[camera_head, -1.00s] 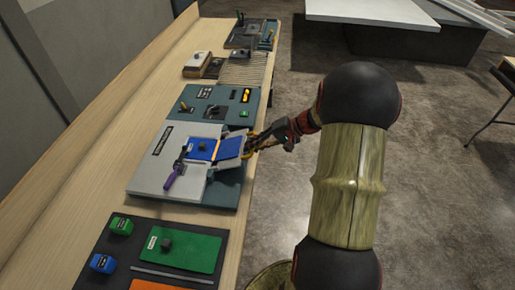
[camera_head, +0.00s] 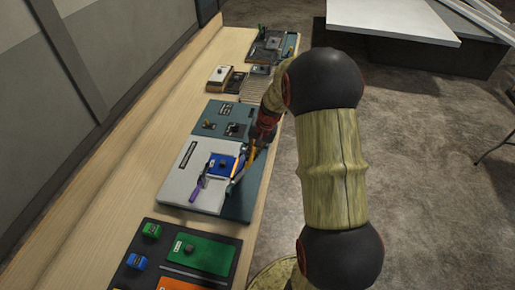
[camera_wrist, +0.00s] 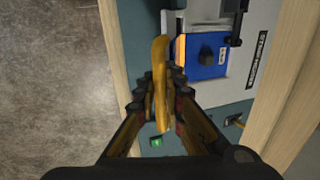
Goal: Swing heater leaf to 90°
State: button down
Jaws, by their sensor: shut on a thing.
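The heater console is a light grey plate (camera_head: 183,182) with a blue square panel (camera_head: 219,166) and a purple-handled lever (camera_head: 198,186). My gripper (camera_head: 255,150) is at that edge, partly hidden by my arm. In the wrist view, my gripper (camera_wrist: 161,92) is shut on a curved yellow bar (camera_wrist: 160,60), seemingly the leaf's handle. The blue panel (camera_wrist: 207,64) with its dark knob lies to the right of it.
A teal panel (camera_head: 213,112) with switches lies behind the console. A dark board (camera_head: 165,235) with a green plate (camera_head: 205,253) lies in front. More devices stand at the bench's far end. The wooden bench (camera_head: 135,165) is bare along the left.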

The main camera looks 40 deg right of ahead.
jog(key=shift+w+a+r+g+h+p, duration=0.35)
jog(key=shift+w+a+r+p, duration=0.25)
jog(key=shift+p, duration=0.4)
jog(key=shift+w+a+r, duration=0.2)
jog(key=shift+w+a, duration=0.35)
jog(key=shift+w, duration=0.15)
jog(key=shift+w+a+r, duration=0.2)
jog(key=shift+w+a, duration=0.3)
jog(key=shift+w, duration=0.2)
jog(key=shift+w+a+r, duration=0.2)
jog(key=shift+w+a, duration=0.35)
jog(key=shift+w, duration=0.15)
jog(key=c, duration=2)
grip_release()
jog(key=shift+o, duration=0.2)
jog(key=shift+s, duration=0.1)
notch_tip(320, 180, up, 12)
jog(key=s+d, duration=0.1)
jog(key=shift+s+d, duration=0.15)
jog(key=shift+s, duration=0.15)
jog(key=shift+f, duration=0.1)
jog(key=shift+d, duration=0.1)
